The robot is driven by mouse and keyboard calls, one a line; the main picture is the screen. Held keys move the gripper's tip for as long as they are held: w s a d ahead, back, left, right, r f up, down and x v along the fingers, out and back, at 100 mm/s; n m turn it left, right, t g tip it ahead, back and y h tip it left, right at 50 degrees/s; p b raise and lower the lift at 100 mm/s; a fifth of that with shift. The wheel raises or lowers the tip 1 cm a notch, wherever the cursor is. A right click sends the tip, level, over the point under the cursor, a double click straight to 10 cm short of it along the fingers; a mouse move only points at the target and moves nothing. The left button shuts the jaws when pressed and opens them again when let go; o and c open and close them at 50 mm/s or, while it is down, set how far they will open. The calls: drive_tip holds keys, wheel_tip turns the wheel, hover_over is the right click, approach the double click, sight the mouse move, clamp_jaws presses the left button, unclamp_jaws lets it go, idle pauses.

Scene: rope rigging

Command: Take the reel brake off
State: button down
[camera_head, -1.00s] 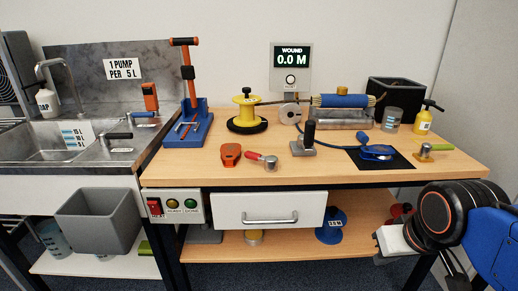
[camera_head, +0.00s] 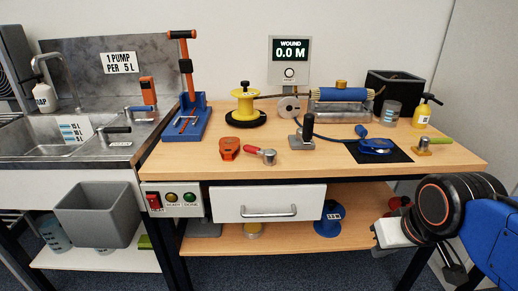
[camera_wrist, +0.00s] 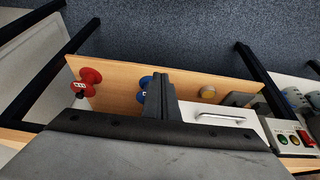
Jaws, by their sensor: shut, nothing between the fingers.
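A yellow reel (camera_head: 244,106) stands upright on a black round base (camera_head: 247,120) at the back of the wooden bench, with a black knob on top. A black upright handle on a grey block (camera_head: 305,141) stands in front and to the right of it. I cannot tell which part is the reel brake. My gripper (camera_wrist: 160,85) is shut and empty in the wrist view, over the bench's lower shelf. In the head view my arm is at the lower right, well away from the reel.
The wound counter (camera_head: 290,50) reads 0.0 M. A blue-and-orange stand (camera_head: 188,120), an orange tool (camera_head: 229,148), a red-handled tool (camera_head: 261,155) and a blue device on a black mat (camera_head: 399,157) are on the bench. A closed drawer (camera_head: 268,203) is below, above the shelf (camera_head: 285,240).

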drive_tip(key=c, duration=1.9)
unclamp_jaws()
drive_tip(key=shift+w+a+r, duration=0.1)
drive_tip(key=shift+w+r, duration=0.05)
drive_tip(key=shift+o, duration=1.4)
drive_tip(key=w+a+r+n+y, duration=0.1)
drive_tip(key=w+a+r+n, duration=0.5)
drive_tip(key=w+r, duration=0.6)
wheel_tip(320, 180, up, 3)
drive_tip(key=a, duration=0.2)
drive_tip(key=shift+w+a, duration=0.4)
wheel_tip(320, 180, up, 11)
drive_tip(key=n+y, duration=0.2)
drive_tip(key=n, duration=0.5)
hover_over(252, 147)
drive_tip(key=s+d, duration=0.4)
drive_tip(key=s, duration=0.4)
drive_tip(key=x, duration=1.7)
drive_tip(key=shift+w+d+f, duration=0.1)
drive_tip(key=shift+w+d, duration=0.15)
drive_tip(key=shift+d, duration=0.15)
clamp_jaws()
